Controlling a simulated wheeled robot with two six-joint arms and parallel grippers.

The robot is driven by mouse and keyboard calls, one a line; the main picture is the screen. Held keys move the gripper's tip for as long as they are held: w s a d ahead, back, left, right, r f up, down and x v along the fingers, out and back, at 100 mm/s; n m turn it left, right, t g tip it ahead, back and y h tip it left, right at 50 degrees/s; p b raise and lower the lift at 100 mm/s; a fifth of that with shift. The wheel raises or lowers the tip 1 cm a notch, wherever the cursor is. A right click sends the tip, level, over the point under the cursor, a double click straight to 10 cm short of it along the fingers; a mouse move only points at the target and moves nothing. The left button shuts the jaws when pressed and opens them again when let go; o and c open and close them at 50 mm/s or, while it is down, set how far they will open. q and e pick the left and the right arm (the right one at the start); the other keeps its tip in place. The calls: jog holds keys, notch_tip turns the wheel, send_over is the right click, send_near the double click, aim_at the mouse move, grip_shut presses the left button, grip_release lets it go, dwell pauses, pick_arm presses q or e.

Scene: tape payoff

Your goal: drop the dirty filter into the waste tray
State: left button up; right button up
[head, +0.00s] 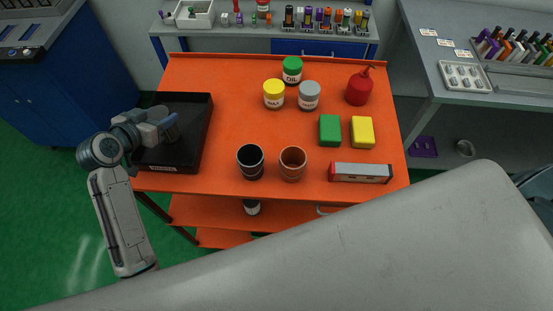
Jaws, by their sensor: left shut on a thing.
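My left gripper (170,128) is over the black tray (203,125) at the left of the orange cart top. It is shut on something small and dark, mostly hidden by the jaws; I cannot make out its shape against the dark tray. I take it to be the dirty filter. The tray has a pale label on its front wall, too small to read. The gripper and forearm hide part of the tray's left side. I cannot tell the held thing's height above the tray floor. My right gripper is not in view.
On the orange cart (226,135) stand a black cup (241,161), a copper cup (292,178), yellow (274,101), grey (309,103) and green (292,78) jars, a red oil can (358,90), green (330,130) and yellow (362,132) blocks, and a red-grey box (360,173).

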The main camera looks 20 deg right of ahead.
pick_arm(q)
jog(key=shift+r, duration=0.1)
jog(key=o, duration=1.1)
jog(key=b+v, duration=0.2)
jog(key=v, duration=0.8)
jog(key=shift+s+a+r+b, duration=0.15)
jog(key=shift+s+a+b, duration=0.05)
jog(key=shift+s+b, duration=0.1)
